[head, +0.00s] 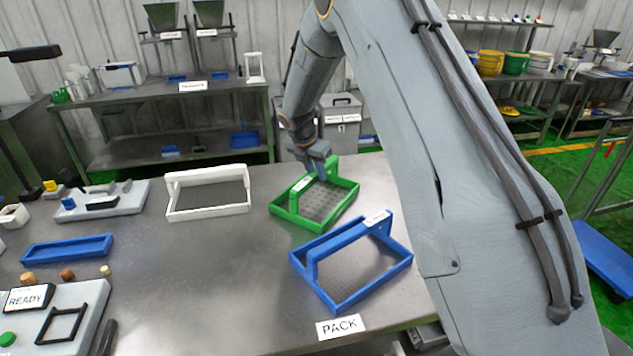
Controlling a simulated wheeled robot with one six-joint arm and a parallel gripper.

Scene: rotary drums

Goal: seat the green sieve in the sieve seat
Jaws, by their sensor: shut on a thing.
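The green sieve (346,205) is a rectangular green frame with a dark mesh floor and a raised handle. It is at or just above the metal table, right of the white sieve; I cannot tell whether it touches the table. My gripper (322,172) is over it, shut on its handle; the fingertips are small and partly hidden. No sieve seat is clearly marked. A black square frame (79,323) lies on a grey unit at the lower left; I cannot tell whether it is the seat.
A white sieve (208,213) and a blue sieve (345,303) flank the green one, the blue one close in front. A blue tray (66,250), a grey block with tools (125,205) and a READY sign (27,298) are at left. Bare table lies between. A PACK label (340,327) marks the front edge.

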